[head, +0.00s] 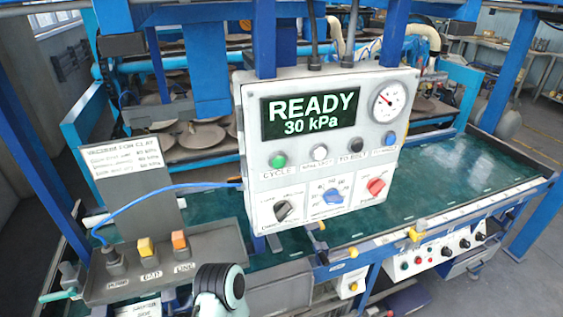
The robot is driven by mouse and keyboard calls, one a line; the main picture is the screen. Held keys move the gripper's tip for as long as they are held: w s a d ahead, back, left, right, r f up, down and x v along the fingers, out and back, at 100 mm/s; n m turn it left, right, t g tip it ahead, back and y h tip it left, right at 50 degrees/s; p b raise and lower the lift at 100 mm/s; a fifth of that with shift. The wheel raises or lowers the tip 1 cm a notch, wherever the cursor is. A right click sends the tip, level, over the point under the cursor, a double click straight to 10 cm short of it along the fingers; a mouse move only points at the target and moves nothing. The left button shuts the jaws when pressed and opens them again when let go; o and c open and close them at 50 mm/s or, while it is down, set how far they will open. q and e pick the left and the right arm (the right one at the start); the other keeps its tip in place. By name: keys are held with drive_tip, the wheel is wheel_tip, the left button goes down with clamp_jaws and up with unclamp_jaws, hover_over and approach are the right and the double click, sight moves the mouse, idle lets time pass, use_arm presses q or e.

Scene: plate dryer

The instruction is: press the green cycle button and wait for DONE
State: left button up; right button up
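The control panel (262,187) is a pale box facing me in the middle of the head view. Its dark display (312,113) reads READY and 30 kPa in light letters. The green cycle button (278,161) sits below the display at the left, above the label CYCLE, with nothing touching it. A white and dark rounded part of my arm shows at the bottom edge, below and left of the panel. Neither gripper's fingers are in view.
White (320,152), black (356,144) and blue (389,138) buttons share the green one's row. Below are black (283,210), blue (332,196) and red (376,186) knobs. A gauge (390,101) is upper right. A grey switch box (150,268) and placard (125,160) stand left.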

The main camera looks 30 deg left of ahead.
use_arm(q)
clamp_jaws()
idle(1.9)
